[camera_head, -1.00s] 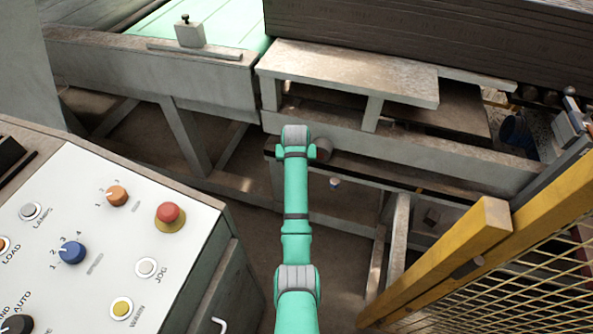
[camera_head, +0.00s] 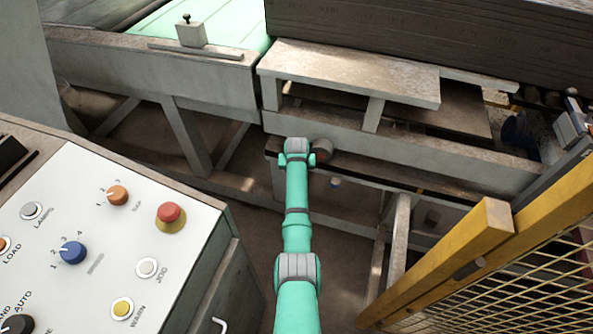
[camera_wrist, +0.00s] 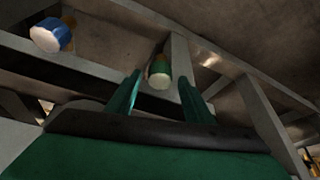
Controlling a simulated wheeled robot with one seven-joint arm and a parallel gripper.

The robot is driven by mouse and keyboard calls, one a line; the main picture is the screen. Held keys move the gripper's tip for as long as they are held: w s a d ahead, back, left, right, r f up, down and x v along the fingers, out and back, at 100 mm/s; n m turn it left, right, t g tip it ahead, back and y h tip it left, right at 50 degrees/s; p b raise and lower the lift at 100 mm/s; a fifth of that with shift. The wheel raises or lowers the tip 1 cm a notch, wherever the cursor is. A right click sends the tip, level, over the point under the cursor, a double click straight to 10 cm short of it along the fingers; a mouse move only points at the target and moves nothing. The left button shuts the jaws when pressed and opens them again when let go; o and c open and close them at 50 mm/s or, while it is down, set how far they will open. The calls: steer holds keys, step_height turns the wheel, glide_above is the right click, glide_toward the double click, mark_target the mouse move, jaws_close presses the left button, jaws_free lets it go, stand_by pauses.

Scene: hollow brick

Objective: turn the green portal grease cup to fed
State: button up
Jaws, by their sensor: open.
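The green grease cup (camera_wrist: 159,72) shows in the wrist view, with a pale round end facing the camera and a brownish fitting behind it. My gripper (camera_wrist: 159,80) is open, one finger on each side of the cup in the picture. I see no finger touching it; whether the cup lies between the tips in depth I cannot tell. A blue cup (camera_wrist: 52,35) with a pale end is up and left of it. My arm hides the gripper there, and I cannot make out the green cup.
The machine's grey metal frame (camera_head: 400,145) surrounds the work area, with beams and legs close by. A control panel (camera_head: 120,240) with knobs and buttons stands at left. A yellow mesh guard (camera_head: 440,265) stands at right. Bare floor shows between them.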

steer(key=shift+s+d, duration=0.1)
steer(key=c, duration=1)
steer(key=shift+m, duration=0.4)
steer(key=shift+m+h, duration=0.3)
steer(key=m, duration=0.1)
steer(key=m+h, duration=0.1)
steer(key=m, duration=0.2)
steer(key=shift+a+g+h, duration=0.3)
steer(key=m, duration=0.2)
steer(key=m+g+h, duration=0.1)
steer(key=shift+w+a+m, duration=0.1)
steer(key=shift+w+m, duration=0.1)
steer(key=shift+m, duration=0.2)
steer(key=shift+m+g+h, duration=0.3)
steer(key=shift+m+g, duration=0.2)
steer(key=shift+m, duration=1)
